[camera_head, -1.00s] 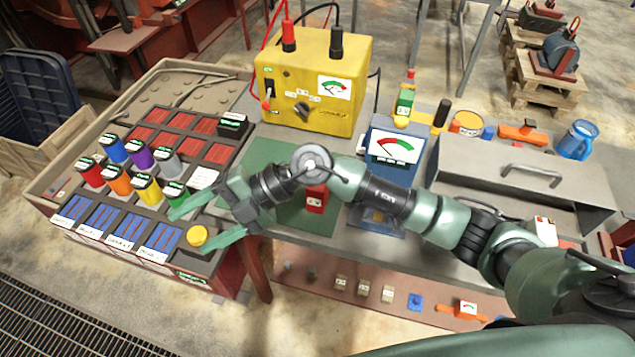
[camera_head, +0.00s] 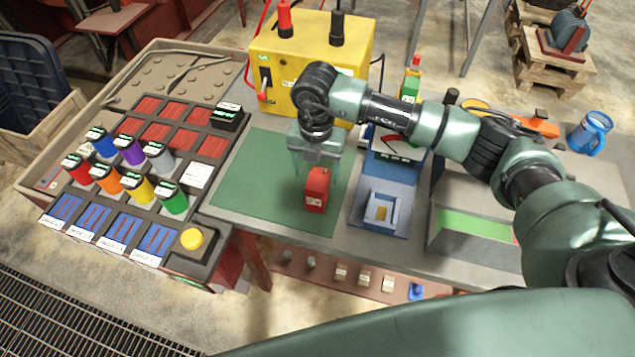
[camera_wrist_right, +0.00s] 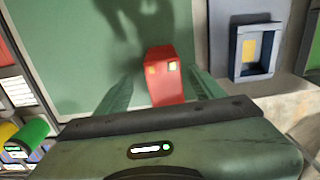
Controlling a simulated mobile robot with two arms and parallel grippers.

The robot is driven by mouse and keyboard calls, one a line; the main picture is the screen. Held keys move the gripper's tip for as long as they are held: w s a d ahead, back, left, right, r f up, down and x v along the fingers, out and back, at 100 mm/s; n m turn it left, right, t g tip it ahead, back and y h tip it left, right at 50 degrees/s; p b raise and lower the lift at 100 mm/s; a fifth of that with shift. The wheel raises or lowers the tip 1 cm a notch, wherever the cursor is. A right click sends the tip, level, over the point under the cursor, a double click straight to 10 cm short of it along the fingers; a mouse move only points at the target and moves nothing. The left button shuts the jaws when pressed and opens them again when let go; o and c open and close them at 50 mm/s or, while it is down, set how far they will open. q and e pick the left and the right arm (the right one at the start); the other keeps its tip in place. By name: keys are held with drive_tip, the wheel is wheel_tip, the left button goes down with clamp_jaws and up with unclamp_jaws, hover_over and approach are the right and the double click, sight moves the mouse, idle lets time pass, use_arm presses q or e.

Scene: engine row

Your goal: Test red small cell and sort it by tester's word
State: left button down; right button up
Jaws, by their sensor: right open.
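The red small cell (camera_head: 316,190) stands on the green mat (camera_head: 262,185). My right gripper (camera_head: 315,172) points down over it, open, with its fingers on either side. The right wrist view shows the cell (camera_wrist_right: 163,75) between the two green fingers (camera_wrist_right: 162,92); I cannot tell whether they touch it. The blue tester (camera_head: 362,205) is just right of the mat, its socket (camera_head: 381,210) empty. My arm hides part of its dial. My left gripper is not in view.
A rack at the left holds several coloured cells (camera_head: 140,175), with a yellow button (camera_head: 192,239) at its front corner. A yellow power box (camera_head: 285,75) stands behind the mat. A grey case (camera_head: 440,195) is right of the tester, partly behind my arm.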

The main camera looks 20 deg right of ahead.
sight(318, 180)
drive_tip(key=shift+s+f, duration=0.3)
drive_tip(key=shift+f, duration=0.05)
drive_tip(key=f+p, duration=0.1)
drive_tip(key=s+f+p, duration=0.1)
drive_tip(key=f, duration=0.1)
drive_tip(key=shift+p, duration=0.4)
drive_tip(key=shift+w+f, duration=0.15)
drive_tip(key=shift+f, duration=0.45)
drive_tip(key=shift+w+f, duration=0.15)
drive_tip(key=shift+f, duration=0.55)
drive_tip(key=c, duration=1.5)
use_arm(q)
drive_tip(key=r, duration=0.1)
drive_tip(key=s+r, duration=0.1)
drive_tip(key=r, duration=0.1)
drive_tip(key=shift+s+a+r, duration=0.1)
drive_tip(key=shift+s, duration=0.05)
